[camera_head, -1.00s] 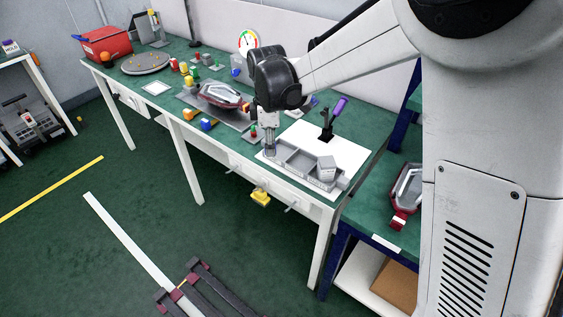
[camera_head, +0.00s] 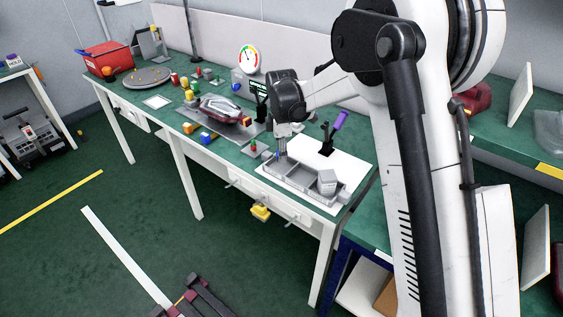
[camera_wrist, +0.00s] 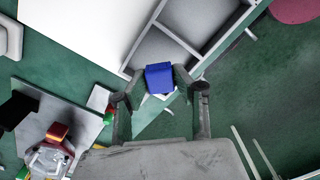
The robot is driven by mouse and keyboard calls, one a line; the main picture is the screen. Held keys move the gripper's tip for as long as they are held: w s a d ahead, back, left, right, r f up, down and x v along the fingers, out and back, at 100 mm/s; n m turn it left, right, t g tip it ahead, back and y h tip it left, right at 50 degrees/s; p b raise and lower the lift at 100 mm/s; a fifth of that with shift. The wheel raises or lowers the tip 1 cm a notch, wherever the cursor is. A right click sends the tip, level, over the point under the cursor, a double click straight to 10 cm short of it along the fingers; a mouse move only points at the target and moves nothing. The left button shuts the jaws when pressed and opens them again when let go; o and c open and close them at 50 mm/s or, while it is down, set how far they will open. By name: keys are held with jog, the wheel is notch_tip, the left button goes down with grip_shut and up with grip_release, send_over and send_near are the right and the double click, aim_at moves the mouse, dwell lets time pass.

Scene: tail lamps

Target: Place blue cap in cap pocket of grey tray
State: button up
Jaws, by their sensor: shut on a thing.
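The blue cap (camera_wrist: 160,78) is between the fingertips of my gripper (camera_wrist: 162,80) in the wrist view, and the gripper is shut on it. In that view the cap overlaps the edge of the grey tray (camera_wrist: 152,22), whose compartments are beyond it. I cannot tell its height above the tray. In the head view my gripper (camera_head: 281,151) points down at the left end of the grey tray (camera_head: 300,191). The cap is too small to make out there. Which compartment is the cap pocket is not clear.
A light grey block (camera_head: 327,182) is at the tray's right end. A dark stand with a purple top (camera_head: 339,121) stands behind the tray on a white sheet (camera_head: 335,158). A tail lamp (camera_head: 220,108) lies on a grey plate to the left.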

aim_at(281, 168)
jog(key=shift+f, duration=1.9)
jog(key=shift+f+b, duration=0.15)
jog(key=shift+b, duration=0.15)
jog(key=o, duration=0.7)
jog(key=shift+o, duration=0.2)
